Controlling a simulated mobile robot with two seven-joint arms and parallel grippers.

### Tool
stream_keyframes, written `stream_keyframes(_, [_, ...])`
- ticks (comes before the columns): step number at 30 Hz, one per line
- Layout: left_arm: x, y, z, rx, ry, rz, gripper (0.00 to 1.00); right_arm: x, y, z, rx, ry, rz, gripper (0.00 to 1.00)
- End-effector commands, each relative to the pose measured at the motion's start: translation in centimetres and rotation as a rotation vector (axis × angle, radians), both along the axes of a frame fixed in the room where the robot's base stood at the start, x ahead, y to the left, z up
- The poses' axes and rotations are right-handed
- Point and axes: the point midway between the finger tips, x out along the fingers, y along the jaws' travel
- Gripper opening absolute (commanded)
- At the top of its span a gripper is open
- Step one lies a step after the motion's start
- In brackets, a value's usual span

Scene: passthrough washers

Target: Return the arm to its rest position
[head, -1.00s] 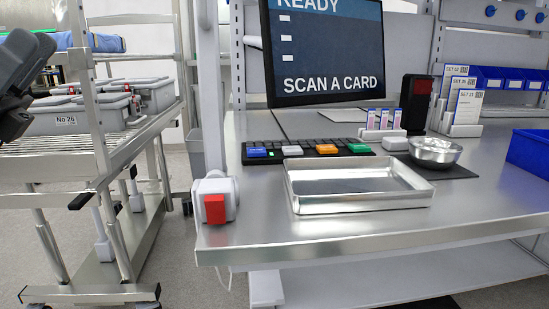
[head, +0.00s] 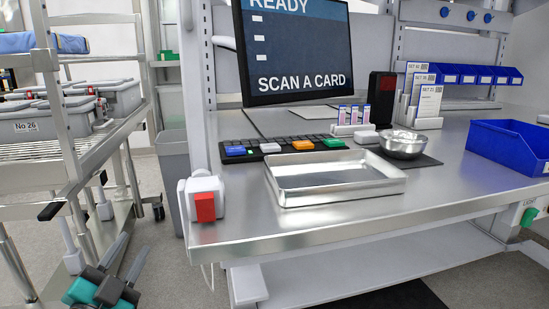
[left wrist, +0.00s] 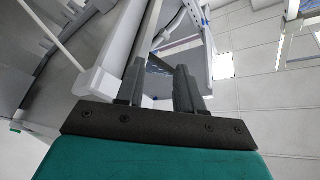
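My left gripper (head: 124,262) shows at the bottom left of the head view, low beside the wire cart, with a teal body and dark fingers. In the left wrist view its two fingers (left wrist: 158,80) stand apart with nothing between them, so it is open and empty. It is clear of the bench, left of the bench's front corner. Most of the left arm is out of the picture. My right gripper is in neither view.
The steel bench (head: 430,190) carries a metal tray (head: 290,196), a bowl (head: 403,146), a blue bin (head: 490,145) and a monitor (head: 300,45). A red-fronted switch box (head: 204,200) sits at its corner. The wire cart (head: 45,150) stands left. Floor shows between them.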

Motion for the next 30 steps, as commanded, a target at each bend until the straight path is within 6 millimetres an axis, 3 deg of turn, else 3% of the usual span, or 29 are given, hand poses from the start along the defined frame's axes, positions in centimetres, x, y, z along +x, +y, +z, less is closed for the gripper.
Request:
stream_keyframes(1, [-0.9,-1.6,-3.7,-0.101,0.121,-0.021,0.37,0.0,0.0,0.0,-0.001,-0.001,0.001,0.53])
stream_keyframes(6, [-5.6,-7.3,-14.4,-0.417,0.523,-0.061,0.37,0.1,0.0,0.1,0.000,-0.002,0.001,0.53])
stream_keyframes(8, [-8.1,-9.6,-17.6,-0.518,0.664,-0.069,0.37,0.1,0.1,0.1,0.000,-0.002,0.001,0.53])
stream_keyframes(12, [-15.0,-15.5,-23.3,-0.742,0.988,-0.080,0.37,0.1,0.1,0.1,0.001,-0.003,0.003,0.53])
stream_keyframes(13, [-14.5,-14.9,-20.9,-0.729,0.970,-0.073,0.37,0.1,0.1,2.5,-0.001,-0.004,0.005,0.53])
stream_keyframes(15, [-14.3,-14.1,-18.8,-0.717,0.956,-0.060,0.37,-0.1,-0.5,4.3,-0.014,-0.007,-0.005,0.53])
stream_keyframes(24, [-15.2,-12.2,-12.7,-0.694,0.941,-0.015,0.37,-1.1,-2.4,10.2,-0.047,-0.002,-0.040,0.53])
stream_keyframes(30, [-15.7,-11.1,-9.9,-0.681,0.932,0.006,0.37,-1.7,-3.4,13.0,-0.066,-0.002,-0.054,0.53])
